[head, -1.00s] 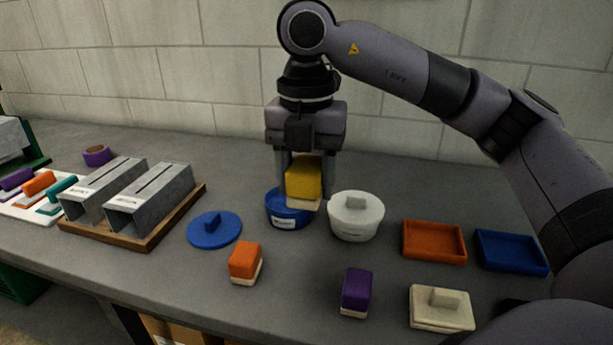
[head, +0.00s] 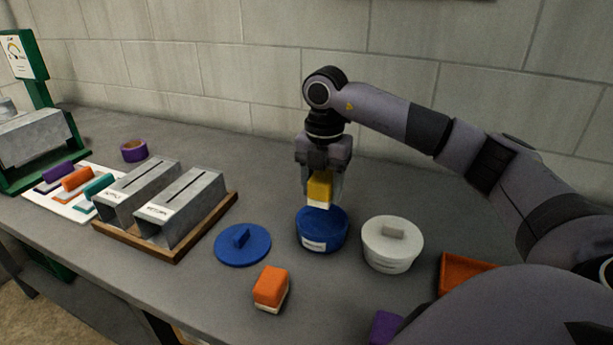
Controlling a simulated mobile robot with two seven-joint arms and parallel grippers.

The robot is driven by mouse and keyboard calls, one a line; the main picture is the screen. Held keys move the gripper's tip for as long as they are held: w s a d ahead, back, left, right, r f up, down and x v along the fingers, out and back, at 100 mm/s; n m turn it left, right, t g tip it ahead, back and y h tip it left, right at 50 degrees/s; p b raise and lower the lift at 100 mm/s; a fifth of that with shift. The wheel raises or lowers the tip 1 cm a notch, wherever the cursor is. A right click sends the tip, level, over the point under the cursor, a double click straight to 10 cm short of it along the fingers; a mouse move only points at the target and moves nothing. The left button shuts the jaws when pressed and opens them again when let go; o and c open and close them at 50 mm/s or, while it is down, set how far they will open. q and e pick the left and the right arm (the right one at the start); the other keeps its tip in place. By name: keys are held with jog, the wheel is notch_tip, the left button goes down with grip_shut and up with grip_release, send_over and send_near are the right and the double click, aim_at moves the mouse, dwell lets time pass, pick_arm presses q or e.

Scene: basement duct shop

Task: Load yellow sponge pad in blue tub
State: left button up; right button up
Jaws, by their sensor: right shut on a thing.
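The yellow sponge pad (head: 319,189), yellow with a pale underside, is held between the fingers of my right gripper (head: 321,192). It is over the blue tub (head: 321,230), at the rim's far side in the picture; I cannot tell whether its lower edge is just above or inside the opening. The blue tub is round with a white label and stands open on the bench. Its likely lid, a flat blue disc with a handle (head: 243,244), lies on the bench to the left. My left gripper is not in view.
A lidded white tub (head: 392,243) stands close to the right of the blue tub. An orange sponge (head: 271,289) lies in front. A wooden tray (head: 137,244) with metal ducts is at left. An orange tray (head: 463,272) and a purple block (head: 384,328) are partly hidden by my right arm.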

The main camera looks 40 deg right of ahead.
aim_at(322, 224)
jog(key=shift+w+d+f, duration=0.3)
jog(key=shift+w+d, duration=0.05)
jog(key=shift+d, duration=0.1)
jog(key=shift+f, duration=0.15)
notch_tip(322, 224, down, 6)
jog(key=b, duration=0.5)
jog(key=shift+r, duration=0.2)
jog(key=shift+f+b, duration=0.45)
jog(key=shift+f, duration=0.1)
dwell(0.4)
dwell(1.4)
notch_tip(322, 224, up, 7)
jog(key=p, duration=0.6)
dwell(0.9)
